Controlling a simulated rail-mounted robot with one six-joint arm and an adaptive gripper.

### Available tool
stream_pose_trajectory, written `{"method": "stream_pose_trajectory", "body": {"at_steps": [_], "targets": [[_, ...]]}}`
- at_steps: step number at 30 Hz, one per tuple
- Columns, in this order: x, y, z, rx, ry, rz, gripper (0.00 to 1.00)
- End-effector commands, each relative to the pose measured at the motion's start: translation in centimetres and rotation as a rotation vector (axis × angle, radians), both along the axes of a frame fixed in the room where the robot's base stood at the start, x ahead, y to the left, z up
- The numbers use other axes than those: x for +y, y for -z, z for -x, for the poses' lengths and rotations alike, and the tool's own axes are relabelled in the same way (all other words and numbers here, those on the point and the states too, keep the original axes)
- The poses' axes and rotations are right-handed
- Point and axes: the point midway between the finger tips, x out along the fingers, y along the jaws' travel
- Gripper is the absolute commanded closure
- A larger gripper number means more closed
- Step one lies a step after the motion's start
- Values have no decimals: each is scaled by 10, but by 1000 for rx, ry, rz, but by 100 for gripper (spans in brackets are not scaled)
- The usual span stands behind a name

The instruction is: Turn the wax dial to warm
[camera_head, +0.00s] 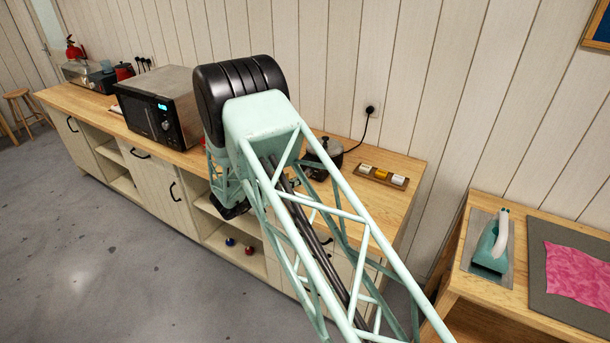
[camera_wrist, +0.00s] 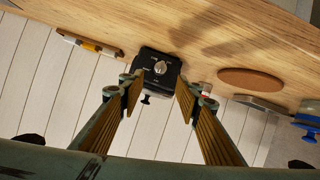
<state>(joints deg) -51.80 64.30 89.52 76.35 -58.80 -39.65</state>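The wax dial (camera_wrist: 160,68) is a small silver knob on the front of a black wax warmer (camera_wrist: 147,62) in the wrist view. Small pale marks surround it, too small to read; I cannot tell its setting. The warmer also shows in the head view as a dark rounded pot (camera_head: 327,150), partly hidden behind my arm. My gripper (camera_wrist: 158,90) is open and empty. Its two ribbed fingers are spread on either side of the warmer in the picture, with the dial between and beyond the tips. I see no contact. My arm hides the dial in the head view.
A tray of small blocks (camera_head: 382,176) sits right of the warmer. A microwave (camera_head: 155,108) stands left on the wooden counter.

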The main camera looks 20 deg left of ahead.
Motion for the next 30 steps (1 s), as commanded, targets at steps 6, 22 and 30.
{"method": "stream_pose_trajectory", "body": {"at_steps": [6, 22, 30], "targets": [[-6, 10, -26, -1, 1, 1, 69], [-18, 35, -86, -1, 1, 1, 69], [-20, 41, -99, 0, -1, 0, 69]]}}
